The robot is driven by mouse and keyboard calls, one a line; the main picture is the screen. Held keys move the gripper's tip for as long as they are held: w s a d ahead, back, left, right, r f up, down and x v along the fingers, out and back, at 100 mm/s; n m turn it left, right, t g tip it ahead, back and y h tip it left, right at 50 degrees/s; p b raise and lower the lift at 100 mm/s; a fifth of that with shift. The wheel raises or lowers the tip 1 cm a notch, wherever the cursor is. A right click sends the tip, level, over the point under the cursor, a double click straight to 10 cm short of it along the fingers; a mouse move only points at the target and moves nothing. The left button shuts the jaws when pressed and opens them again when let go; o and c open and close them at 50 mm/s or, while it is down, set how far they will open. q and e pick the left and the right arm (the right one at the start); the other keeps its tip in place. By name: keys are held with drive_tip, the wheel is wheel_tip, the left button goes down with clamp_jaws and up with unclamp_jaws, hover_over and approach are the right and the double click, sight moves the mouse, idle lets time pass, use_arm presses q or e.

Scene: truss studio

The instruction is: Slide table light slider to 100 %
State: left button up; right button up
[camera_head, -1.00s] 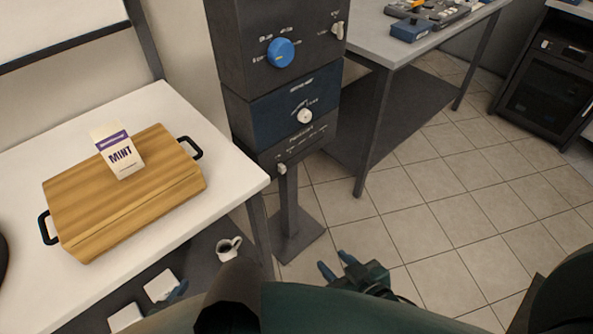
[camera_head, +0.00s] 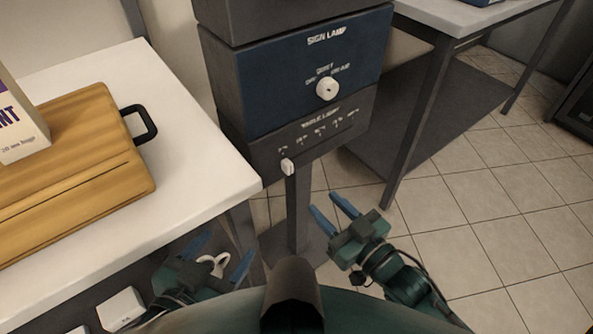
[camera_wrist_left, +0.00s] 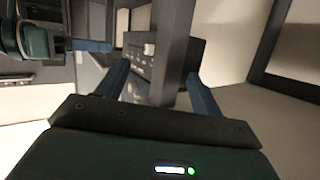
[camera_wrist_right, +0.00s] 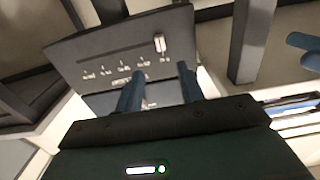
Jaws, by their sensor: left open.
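The table light slider is a small white knob (camera_head: 288,167) at the left end of its scale on the grey table light panel (camera_head: 262,155), the lowest panel on the post. In the right wrist view the knob (camera_wrist_right: 159,43) shows upside down at the right end of its slot. It also shows in the left wrist view (camera_wrist_left: 149,49). My right gripper (camera_head: 333,212) is open and empty, in front of and below the panel, apart from the knob. My left gripper (camera_head: 218,258) is open and empty, low beside the white table's front leg.
Above is the blue sign lamp panel (camera_head: 290,85) with a round white knob (camera_head: 327,88). The white table (camera_head: 190,160) at left holds a wooden board (camera_head: 95,185) and a mint carton (camera_head: 18,125). A grey table (camera_head: 455,20) stands behind right. Tiled floor (camera_head: 480,215) is clear at right.

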sight(291, 169)
drive_tip(key=b+x, duration=0.2)
drive_tip(key=x, duration=0.9)
drive_tip(key=shift+s, duration=0.1)
drive_tip(key=shift+w+a, duration=0.3)
drive_tip(key=shift+w, duration=0.1)
use_arm(q)
drive_tip(key=shift+w+d+m+t+h, duration=0.3)
drive_tip(key=shift+w+t+h, duration=0.1)
drive_tip(key=shift+t, duration=0.5)
use_arm(e)
drive_tip(key=shift+c, duration=0.6)
clamp_jaws()
